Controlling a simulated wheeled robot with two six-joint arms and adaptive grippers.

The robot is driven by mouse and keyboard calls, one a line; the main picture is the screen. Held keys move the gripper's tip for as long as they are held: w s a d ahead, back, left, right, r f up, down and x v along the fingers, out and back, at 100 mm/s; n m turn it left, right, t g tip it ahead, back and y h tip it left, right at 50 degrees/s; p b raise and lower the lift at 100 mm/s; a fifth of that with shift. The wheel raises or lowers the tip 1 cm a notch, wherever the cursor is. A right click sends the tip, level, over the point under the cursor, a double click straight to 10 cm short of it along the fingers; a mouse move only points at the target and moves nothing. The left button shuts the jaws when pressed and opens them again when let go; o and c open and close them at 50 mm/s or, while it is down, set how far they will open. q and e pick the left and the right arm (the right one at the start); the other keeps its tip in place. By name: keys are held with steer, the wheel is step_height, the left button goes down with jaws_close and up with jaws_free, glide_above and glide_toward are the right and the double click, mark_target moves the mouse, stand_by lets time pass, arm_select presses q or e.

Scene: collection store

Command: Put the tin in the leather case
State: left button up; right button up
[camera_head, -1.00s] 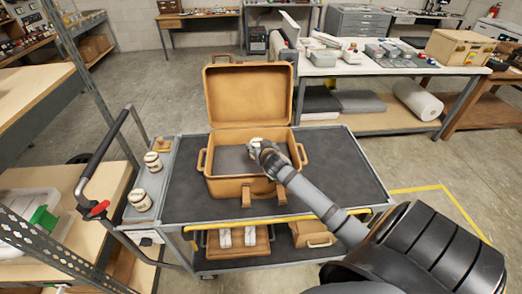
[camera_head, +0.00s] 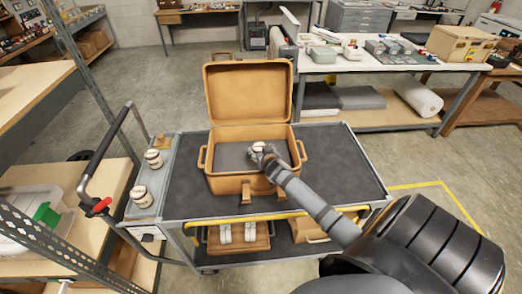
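The tan leather case (camera_head: 232,186) stands open on the cart's dark top, with its lid (camera_head: 247,93) raised at the back and a grey lining inside. My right gripper (camera_head: 261,151) reaches in over the right half of the case. It appears shut on a small cream tin (camera_head: 258,147), mostly covered by the fingers. I cannot tell whether the tin touches the lining. My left gripper is not in view.
The cart's mat (camera_head: 335,165) is clear right of the case. Brown cases (camera_head: 240,240) lie on the lower shelf. A white-topped table (camera_head: 350,68) stands behind.

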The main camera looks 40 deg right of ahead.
steer(key=shift+o, duration=0.9)
steer(key=shift+r, duration=0.25)
steer(key=v, duration=1.2)
steer(key=shift+f, duration=0.15)
